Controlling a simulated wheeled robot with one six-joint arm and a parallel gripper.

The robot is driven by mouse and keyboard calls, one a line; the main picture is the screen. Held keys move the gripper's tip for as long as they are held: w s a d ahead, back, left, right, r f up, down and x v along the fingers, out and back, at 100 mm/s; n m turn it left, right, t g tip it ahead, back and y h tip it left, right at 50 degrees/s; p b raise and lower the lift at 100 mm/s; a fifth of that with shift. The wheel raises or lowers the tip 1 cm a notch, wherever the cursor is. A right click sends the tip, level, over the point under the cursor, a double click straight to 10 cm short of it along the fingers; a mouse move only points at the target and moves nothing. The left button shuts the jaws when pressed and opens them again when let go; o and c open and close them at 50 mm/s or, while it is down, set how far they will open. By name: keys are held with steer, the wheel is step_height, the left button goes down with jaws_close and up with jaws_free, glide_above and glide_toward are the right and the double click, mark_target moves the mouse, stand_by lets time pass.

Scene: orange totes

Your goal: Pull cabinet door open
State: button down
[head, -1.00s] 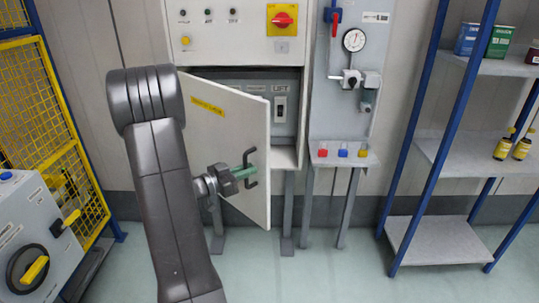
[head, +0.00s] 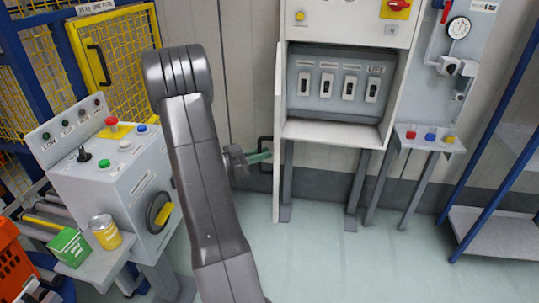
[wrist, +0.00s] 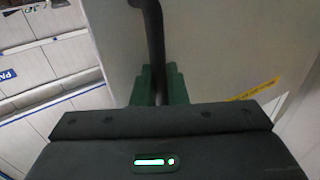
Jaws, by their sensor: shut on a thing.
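The cabinet door (head: 279,135) stands swung wide open and shows nearly edge-on in the head view. Its black bar handle (head: 266,153) is on the door's outer face. Inside the cabinet (head: 339,88) a row of several dark switches is in plain view. My gripper (head: 262,157) is shut on the handle, its green fingers reaching it from the left. In the wrist view the green fingers (wrist: 160,84) sit on both sides of the dark handle bar (wrist: 154,45), in front of the pale door face (wrist: 215,45).
A grey control console (head: 115,165) with buttons stands at the left, with a green box (head: 70,247) and a yellow can (head: 105,232) on its shelf. A gauge panel (head: 445,95) and blue-framed shelves (head: 495,215) are at the right. The floor in front is clear.

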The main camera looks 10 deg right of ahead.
steer(key=shift+w+a+f, duration=0.1)
steer(key=shift+w+a, duration=0.1)
steer(key=shift+a, duration=0.75)
steer(key=c, duration=1.5)
jaws_free()
steer(key=shift+c, duration=0.2)
steer(key=shift+a, duration=0.1)
steer(key=v, duration=0.7)
steer(key=shift+a+b, duration=0.2)
steer(key=shift+b, duration=0.25)
steer(key=x, duration=0.7)
steer(key=shift+d+p, duration=0.35)
steer(key=shift+p, duration=0.1)
